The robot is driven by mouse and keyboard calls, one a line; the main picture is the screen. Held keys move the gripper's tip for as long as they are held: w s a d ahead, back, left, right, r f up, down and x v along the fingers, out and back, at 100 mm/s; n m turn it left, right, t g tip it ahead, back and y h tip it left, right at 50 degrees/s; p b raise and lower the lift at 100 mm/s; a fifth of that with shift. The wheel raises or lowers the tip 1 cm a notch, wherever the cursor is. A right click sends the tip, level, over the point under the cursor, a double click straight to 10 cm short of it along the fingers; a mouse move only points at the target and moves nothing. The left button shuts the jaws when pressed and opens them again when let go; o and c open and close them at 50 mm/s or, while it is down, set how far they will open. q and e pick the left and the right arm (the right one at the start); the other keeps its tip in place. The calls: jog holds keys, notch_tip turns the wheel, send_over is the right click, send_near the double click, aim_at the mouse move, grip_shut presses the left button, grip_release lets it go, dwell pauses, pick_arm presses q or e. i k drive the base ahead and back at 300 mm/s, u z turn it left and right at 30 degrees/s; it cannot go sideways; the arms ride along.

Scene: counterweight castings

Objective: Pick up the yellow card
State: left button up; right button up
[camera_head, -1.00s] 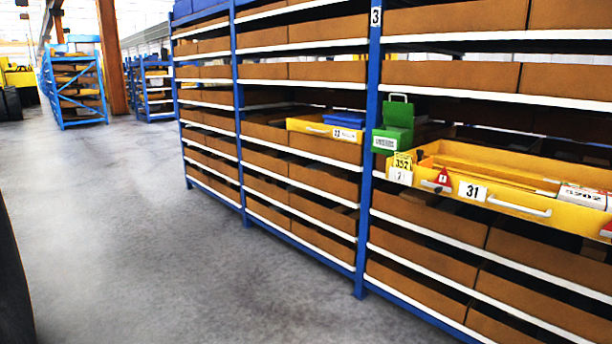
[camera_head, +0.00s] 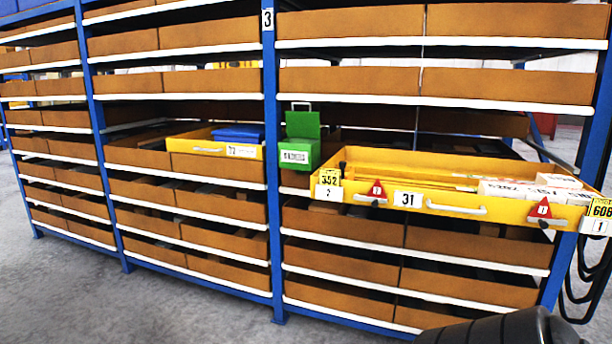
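A yellow card (camera_head: 329,178) marked 352 stands at the left front corner of the pulled-out yellow drawer (camera_head: 465,204), above a white label marked 2. A second yellow card (camera_head: 600,208) marked 606 is at the drawer's right front corner, above a white label marked 1. The picture does not tell which card is meant. Neither gripper shows in the head view. A dark rounded part at the bottom right looks like part of my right arm, with no fingers visible.
The drawer carries a 31 label (camera_head: 407,199), two red triangular tags (camera_head: 377,193) (camera_head: 540,211) and white boxes (camera_head: 530,188). A green box (camera_head: 298,152) and another yellow drawer (camera_head: 205,145) with a blue bin (camera_head: 238,132) are left. Floor (camera_head: 200,310) is free in front.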

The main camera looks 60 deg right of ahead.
aim_at(327, 177)
jog(key=z, duration=0.55)
jog(key=i, duration=1.75)
jog(key=z, duration=1.05)
